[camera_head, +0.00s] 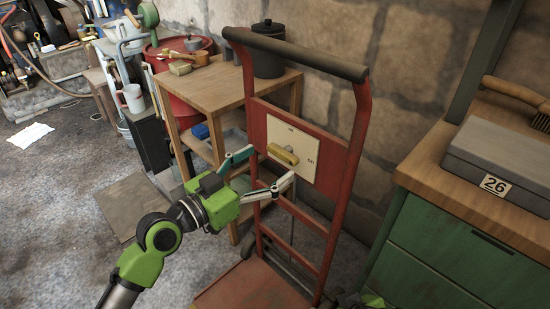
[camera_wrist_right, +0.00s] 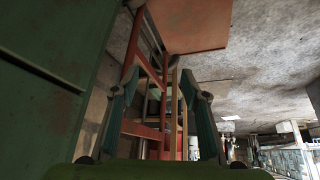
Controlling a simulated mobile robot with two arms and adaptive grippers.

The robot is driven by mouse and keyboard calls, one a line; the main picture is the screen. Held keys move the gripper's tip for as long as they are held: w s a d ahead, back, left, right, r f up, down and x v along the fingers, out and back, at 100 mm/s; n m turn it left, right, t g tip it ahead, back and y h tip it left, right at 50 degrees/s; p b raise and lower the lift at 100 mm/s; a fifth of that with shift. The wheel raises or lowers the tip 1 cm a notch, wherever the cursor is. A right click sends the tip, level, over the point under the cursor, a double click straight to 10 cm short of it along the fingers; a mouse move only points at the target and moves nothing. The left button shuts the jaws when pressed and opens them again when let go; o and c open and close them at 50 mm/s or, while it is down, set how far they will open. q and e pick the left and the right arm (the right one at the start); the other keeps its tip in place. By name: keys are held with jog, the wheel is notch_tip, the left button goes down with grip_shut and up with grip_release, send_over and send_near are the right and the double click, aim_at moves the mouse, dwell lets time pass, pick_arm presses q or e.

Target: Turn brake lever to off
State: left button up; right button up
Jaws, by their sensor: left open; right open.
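The brake lever (camera_head: 283,154) is a small yellow handle on a cream panel (camera_head: 306,173). The panel is fixed to the red hand truck (camera_head: 346,150). The lever slants from upper left to lower right; the small dark markings beside it are too small to read. My left gripper (camera_head: 271,165) is open, its fingers pointing toward the panel just left of and below the lever. I cannot tell whether it touches the lever. My right gripper (camera_wrist_right: 155,88) is open in the right wrist view, with red frame bars beyond its fingers and nothing seen between them.
A wooden table (camera_head: 216,82) with a dark pot (camera_head: 268,55) stands behind the hand truck. A green cabinet (camera_head: 430,245) with a grey box (camera_head: 505,158) is at right. A stone wall is behind. Floor at left is mostly clear.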

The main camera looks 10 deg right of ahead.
aim_at(279, 156)
pick_arm(q)
jog(key=shift+x, duration=1.6)
pick_arm(e)
jog(key=shift+w+a+r+t, duration=0.2)
jog(key=shift+w+r+t, duration=0.1)
jog(key=shift+w, duration=0.25)
pick_arm(q)
jog(key=c, duration=1.1)
pick_arm(e)
jog(key=shift+s, duration=0.1)
